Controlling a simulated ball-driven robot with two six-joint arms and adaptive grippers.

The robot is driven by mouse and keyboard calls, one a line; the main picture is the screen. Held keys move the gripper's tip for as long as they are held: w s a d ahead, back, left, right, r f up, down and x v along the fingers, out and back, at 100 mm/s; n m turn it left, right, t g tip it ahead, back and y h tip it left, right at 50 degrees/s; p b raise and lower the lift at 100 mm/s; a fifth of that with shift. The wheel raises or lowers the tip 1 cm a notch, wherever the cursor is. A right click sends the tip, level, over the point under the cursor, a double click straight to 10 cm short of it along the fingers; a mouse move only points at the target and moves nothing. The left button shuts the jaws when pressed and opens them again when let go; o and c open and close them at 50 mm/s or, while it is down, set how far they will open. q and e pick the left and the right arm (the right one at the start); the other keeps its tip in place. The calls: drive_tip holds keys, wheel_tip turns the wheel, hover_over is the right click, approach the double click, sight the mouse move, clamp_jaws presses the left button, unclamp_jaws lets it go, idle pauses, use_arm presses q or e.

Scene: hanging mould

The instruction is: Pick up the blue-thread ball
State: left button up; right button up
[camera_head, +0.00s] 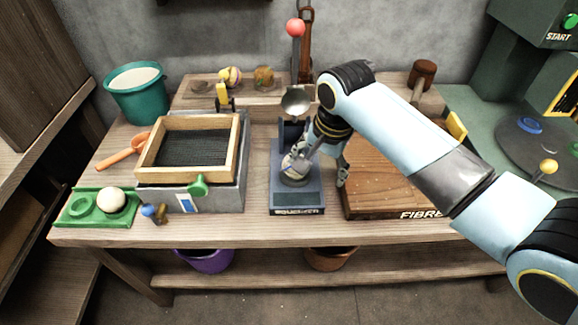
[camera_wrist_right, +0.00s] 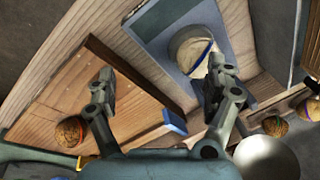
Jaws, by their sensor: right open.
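A pale ball (camera_head: 291,165) with a dark blue band sits on the grey-blue press (camera_head: 298,199) in the middle of the bench. It also shows in the right wrist view (camera_wrist_right: 187,48), cream with a thin blue line, its lower right side partly covered by a finger. My right gripper (camera_head: 320,172) is open and empty. One finger is in front of or beside the ball; the other is over the wooden fibre board (camera_head: 375,198). I cannot tell whether the near finger touches the ball. My left gripper is not in view.
A red-knobbed lever (camera_head: 295,28) and a metal bowl (camera_head: 295,101) rise behind the press. A wooden-framed tray (camera_head: 187,121) and a green stand with a white ball (camera_head: 111,200) are left. Other balls (camera_head: 264,77) sit on the back shelf. A mallet (camera_head: 423,73) stands back right.

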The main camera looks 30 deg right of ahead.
sight(287, 167)
drive_tip(key=w+r+m, duration=0.4)
drive_tip(key=w, duration=0.1)
drive_tip(key=shift+w+a+r, duration=0.1)
drive_tip(key=shift+w+f, duration=0.2)
drive_tip(key=shift+f, duration=0.05)
drive_tip(key=x, duration=0.4)
drive_tip(key=shift+s+b, duration=0.1)
drive_tip(key=shift+b, duration=0.3)
drive_tip(key=x, duration=0.3)
drive_tip(key=b+x, duration=0.1)
drive_tip(key=x, duration=0.2)
drive_tip(key=shift+a, duration=0.25)
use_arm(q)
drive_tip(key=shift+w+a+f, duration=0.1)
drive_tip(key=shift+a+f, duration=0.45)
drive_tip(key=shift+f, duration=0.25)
use_arm(e)
drive_tip(key=c, duration=1.3)
drive_tip(key=shift+r, duration=0.1)
